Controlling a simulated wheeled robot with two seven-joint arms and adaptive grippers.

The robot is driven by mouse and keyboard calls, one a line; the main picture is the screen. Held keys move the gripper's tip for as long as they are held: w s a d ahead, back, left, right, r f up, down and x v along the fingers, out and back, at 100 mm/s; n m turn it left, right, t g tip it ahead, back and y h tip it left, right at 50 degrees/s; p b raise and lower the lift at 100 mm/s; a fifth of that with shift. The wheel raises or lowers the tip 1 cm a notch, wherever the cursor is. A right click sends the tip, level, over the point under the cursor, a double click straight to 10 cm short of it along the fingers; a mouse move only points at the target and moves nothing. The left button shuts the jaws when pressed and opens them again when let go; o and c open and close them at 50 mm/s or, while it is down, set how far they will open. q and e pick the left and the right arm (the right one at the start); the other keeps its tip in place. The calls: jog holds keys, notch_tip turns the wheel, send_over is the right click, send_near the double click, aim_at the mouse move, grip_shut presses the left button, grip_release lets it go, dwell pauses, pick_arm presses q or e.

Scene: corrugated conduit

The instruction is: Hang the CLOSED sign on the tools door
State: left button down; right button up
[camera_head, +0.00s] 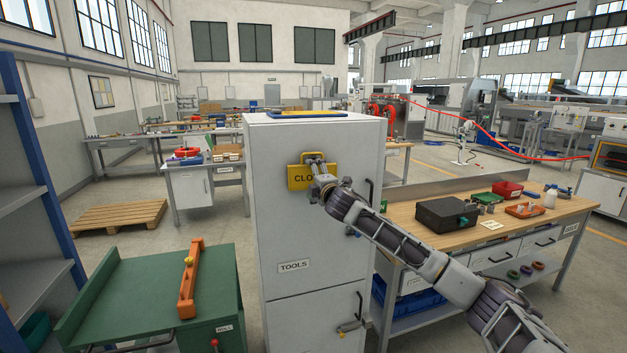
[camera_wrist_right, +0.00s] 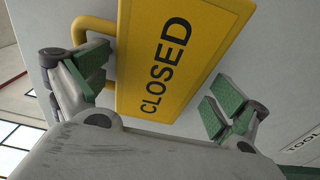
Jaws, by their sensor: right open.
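The yellow CLOSED sign (camera_head: 298,184) is at the upper part of the grey cabinet's tools door (camera_head: 290,225), above the TOOLS label (camera_head: 294,266). Its face and a yellow handle loop (camera_wrist_right: 90,24) show in the wrist view, where the sign (camera_wrist_right: 165,50) lies close against the grey door. My right gripper (camera_head: 316,166) is in front of the sign and covers part of its lettering. In the wrist view its green-padded fingers (camera_wrist_right: 158,98) are spread apart, one near the loop, the other beyond the sign's edge. I cannot see what holds the sign up. My left gripper is not in view.
A blue and yellow item (camera_head: 308,114) lies on the cabinet top. A green bench (camera_head: 150,295) with an orange tool (camera_head: 190,280) stands at left front. A wooden workbench (camera_head: 420,215) with a black case (camera_head: 446,214) stands to the right. Blue shelving (camera_head: 40,150) stands at far left.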

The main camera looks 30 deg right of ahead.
jog(key=s+a, duration=0.2)
jog(key=s, duration=0.9)
jog(key=shift+s+a, duration=0.2)
jog(key=shift+s, duration=0.2)
dwell(0.7)
dwell(0.5)
